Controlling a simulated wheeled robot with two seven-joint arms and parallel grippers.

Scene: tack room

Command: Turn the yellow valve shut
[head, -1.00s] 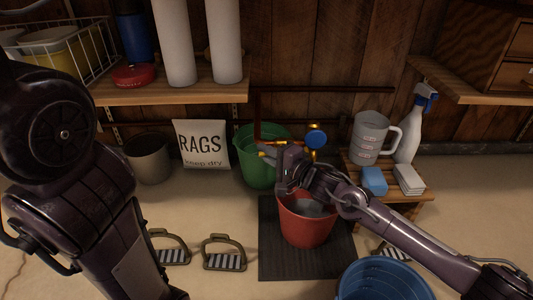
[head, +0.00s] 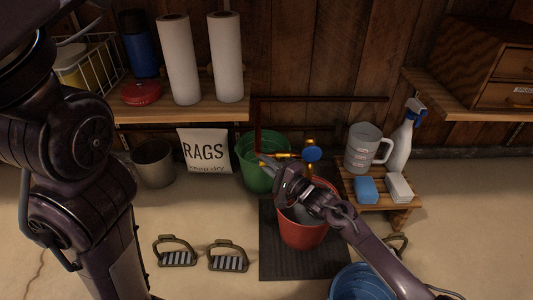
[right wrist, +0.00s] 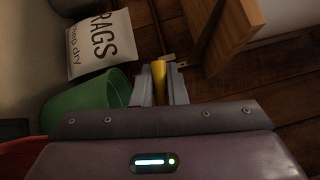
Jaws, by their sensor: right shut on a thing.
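The yellow valve is a yellow lever (head: 279,155) on the pipework in front of the back wall, left of a round blue knob (head: 312,153) on a brass fitting. It also shows in the right wrist view (right wrist: 159,82) as a yellow bar between the fingers. My right gripper (head: 270,161) reaches up to the lever from below, over the red bucket; in the right wrist view its fingers (right wrist: 159,92) are shut on the lever. The fingers hide part of it. My left arm fills the left side of the head view, but its gripper is out of frame.
A red bucket (head: 304,236) stands on a dark mat (head: 288,268) below the right gripper. A green bucket (head: 252,174) stands close behind. A blue bucket (head: 362,284) is at the front. A low bench (head: 401,216) holds a jug (head: 364,150), spray bottle and sponges.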

